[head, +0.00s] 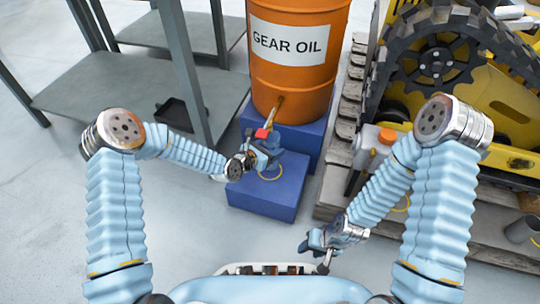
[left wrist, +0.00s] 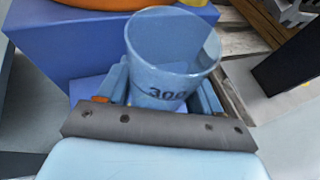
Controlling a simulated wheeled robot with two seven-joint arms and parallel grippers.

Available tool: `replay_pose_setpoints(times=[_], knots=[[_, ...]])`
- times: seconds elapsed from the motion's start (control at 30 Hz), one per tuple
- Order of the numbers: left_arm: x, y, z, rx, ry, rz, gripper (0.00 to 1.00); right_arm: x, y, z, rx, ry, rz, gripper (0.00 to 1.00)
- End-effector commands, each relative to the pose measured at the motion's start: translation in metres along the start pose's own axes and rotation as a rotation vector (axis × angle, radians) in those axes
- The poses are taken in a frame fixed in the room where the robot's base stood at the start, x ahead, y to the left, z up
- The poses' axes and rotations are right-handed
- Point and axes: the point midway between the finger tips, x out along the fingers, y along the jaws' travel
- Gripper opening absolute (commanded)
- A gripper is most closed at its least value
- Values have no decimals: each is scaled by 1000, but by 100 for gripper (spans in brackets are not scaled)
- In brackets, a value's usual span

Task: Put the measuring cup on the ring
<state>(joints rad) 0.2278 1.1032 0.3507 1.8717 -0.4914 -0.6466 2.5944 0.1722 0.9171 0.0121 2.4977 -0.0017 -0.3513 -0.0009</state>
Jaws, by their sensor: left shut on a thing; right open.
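The measuring cup (left wrist: 172,55) is translucent blue with a dark "300" mark, and its open mouth shows in the left wrist view. My left gripper (head: 268,152) is shut on it, with a finger on either side. In the head view the gripper and cup are over the low blue block, just below the drum's tap, and the gripper largely hides the cup. A thin yellow ring (head: 270,179) lies on the top of the block, partly hidden under the gripper. My right gripper (head: 315,254) is open and empty, low and right of the block.
An orange gear oil drum (head: 291,78) with a red-handled tap stands on a taller blue block behind the low blue block (head: 262,202). A grey shelf (head: 110,100) is at left. A wooden pallet (head: 345,125) with a yellow tracked machine is at right.

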Motion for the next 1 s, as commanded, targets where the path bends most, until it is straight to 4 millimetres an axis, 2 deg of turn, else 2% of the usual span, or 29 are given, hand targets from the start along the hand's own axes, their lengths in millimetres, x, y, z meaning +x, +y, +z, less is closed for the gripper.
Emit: replay_pose_setpoints(times=[0.03, 0.13, 0.53, 0.57, 0.7, 0.73, 1.0], knots=[[4, 0, -15, 1, 6, -1, 34, 6, 2, 0, 0, 1, 0, 43], [10, -1, -29, 1, 6, -2, 34, 9, 4, 0, 1, 2, 0, 43], [12, 0, -35, -1, 4, 0, 34, 13, 5, 0, 1, 3, 0, 43], [11, 0, -35, -1, 4, 0, 67, 12, 5, 0, 1, 3, 0, 43], [11, 0, -34, 0, 4, -1, 88, 11, 4, 0, 1, 3, 0, 43], [11, 0, -34, 0, 4, -1, 91, 11, 4, 0, 1, 3, 0, 43], [10, 0, -32, 0, 4, -1, 91, 10, 4, 0, 1, 3, 0, 43]])
